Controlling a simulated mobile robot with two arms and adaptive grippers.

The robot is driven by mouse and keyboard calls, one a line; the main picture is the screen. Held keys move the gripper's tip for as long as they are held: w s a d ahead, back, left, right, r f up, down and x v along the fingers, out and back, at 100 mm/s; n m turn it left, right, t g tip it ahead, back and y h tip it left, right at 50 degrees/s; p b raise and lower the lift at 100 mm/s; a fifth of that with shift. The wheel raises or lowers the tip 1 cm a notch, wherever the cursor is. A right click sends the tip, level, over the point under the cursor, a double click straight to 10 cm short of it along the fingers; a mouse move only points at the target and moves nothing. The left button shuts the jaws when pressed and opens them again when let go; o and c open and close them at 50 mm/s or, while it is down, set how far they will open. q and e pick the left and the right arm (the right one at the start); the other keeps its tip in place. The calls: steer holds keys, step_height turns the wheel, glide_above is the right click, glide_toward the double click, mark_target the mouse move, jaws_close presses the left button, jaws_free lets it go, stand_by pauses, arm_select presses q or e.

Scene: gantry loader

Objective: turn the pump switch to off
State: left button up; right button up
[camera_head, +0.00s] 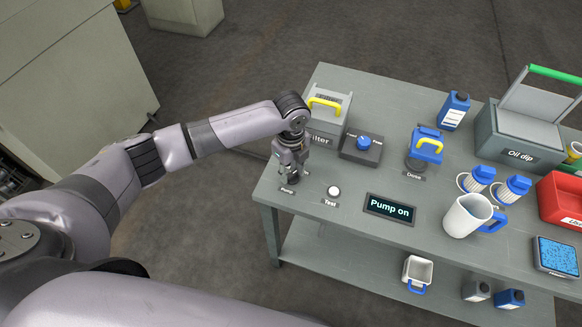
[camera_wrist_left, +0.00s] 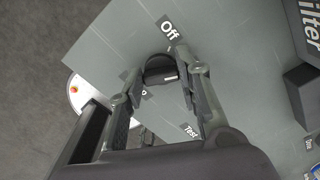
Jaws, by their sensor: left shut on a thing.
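The pump switch is a dark round knob (camera_wrist_left: 160,66) at the near left corner of the grey bench (camera_head: 340,225). A white "Off" label (camera_wrist_left: 169,30) lies beside it in the left wrist view. My left gripper (camera_head: 289,172) points down over the switch and is shut on it, one finger on each side. The fingers hide much of the knob; a short white mark shows on it, but I cannot tell its exact setting. The display (camera_head: 389,208) reads "Pump on". My right gripper is not in view.
A white test button (camera_head: 333,192) sits right of the switch. The filter box (camera_head: 327,120) and a blue knob on a dark box (camera_head: 363,143) stand behind. A white jug (camera_head: 467,216) and red bin (camera_head: 560,198) stand farther right.

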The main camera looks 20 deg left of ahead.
mark_target(290, 175)
arm_select(q)
steer(key=n+p, duration=0.5)
steer(key=p, duration=0.1)
steer(key=shift+s+r+n+p, duration=0.15)
steer(key=shift+r+n+p, duration=0.1)
steer(key=shift+n+p, duration=0.15)
steer(key=n+p, duration=0.3)
steer(key=shift+f+n, duration=0.1)
steer(key=shift+n, duration=0.3)
steer(key=shift+f+n+p, duration=0.1)
steer(key=shift+n+p, duration=0.4)
steer(key=shift+n, duration=0.3)
steer(key=o, duration=1.1)
steer(key=shift+o, duration=0.2)
step_height(290, 175, up, 12)
